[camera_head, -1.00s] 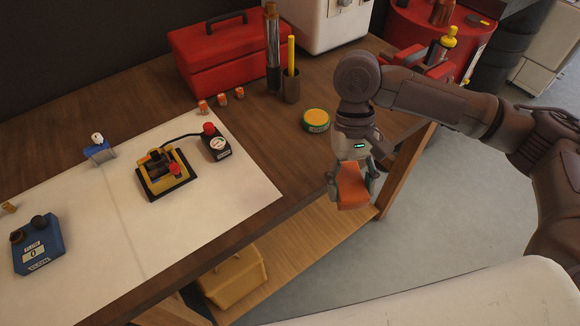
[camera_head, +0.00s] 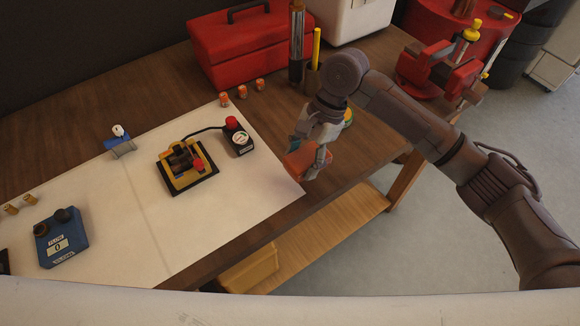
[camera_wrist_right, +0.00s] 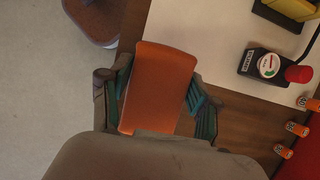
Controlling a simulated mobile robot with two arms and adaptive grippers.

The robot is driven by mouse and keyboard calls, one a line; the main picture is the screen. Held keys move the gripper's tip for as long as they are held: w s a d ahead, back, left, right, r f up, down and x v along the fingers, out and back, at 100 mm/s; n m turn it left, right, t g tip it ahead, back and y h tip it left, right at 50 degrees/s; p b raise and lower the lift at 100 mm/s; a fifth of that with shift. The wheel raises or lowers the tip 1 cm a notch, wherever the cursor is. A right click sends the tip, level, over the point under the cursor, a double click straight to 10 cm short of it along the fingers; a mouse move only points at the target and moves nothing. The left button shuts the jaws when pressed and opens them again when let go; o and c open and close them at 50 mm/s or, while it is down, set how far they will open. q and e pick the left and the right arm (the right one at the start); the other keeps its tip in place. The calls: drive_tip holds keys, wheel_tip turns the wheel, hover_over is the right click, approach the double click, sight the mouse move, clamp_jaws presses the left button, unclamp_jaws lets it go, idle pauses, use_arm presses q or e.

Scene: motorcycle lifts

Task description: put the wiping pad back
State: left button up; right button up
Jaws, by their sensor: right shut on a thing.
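The wiping pad (camera_head: 308,160) is an orange block. My right gripper (camera_head: 311,152) is shut on it above the front edge of the workbench, just right of the white mat's corner. In the right wrist view the pad (camera_wrist_right: 158,88) sits between the two fingers of the right gripper (camera_wrist_right: 158,100). I cannot tell whether the pad touches the bench top. My left gripper is in neither view.
The white mat (camera_head: 110,220) holds a yellow-black device (camera_head: 186,166), a black gauge box with a red knob (camera_head: 238,138) and a blue box (camera_head: 60,238). Small orange cans (camera_head: 242,91), a red toolbox (camera_head: 245,45) and a red vise (camera_head: 437,68) stand behind.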

sight(293, 155)
drive_tip(key=shift+w+a+f, duration=0.15)
drive_tip(key=shift+a+f, duration=0.2)
drive_tip(key=shift+a, duration=0.25)
drive_tip(key=shift+w+a+f, duration=0.1)
drive_tip(key=shift+a+f, duration=0.2)
drive_tip(key=shift+a, duration=0.3)
drive_tip(key=shift+a+f, duration=0.15)
drive_tip(key=shift+f, duration=0.05)
wheel_tip(293, 155, down, 3)
drive_tip(key=shift+f+p, duration=0.1)
drive_tip(key=shift+p, duration=0.5)
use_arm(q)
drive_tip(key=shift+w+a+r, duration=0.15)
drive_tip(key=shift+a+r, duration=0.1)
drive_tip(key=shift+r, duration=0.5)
use_arm(e)
drive_tip(key=shift+f, duration=0.4)
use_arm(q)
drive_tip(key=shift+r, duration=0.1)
use_arm(e)
drive_tip(key=o, duration=1)
drive_tip(key=shift+f, duration=0.15)
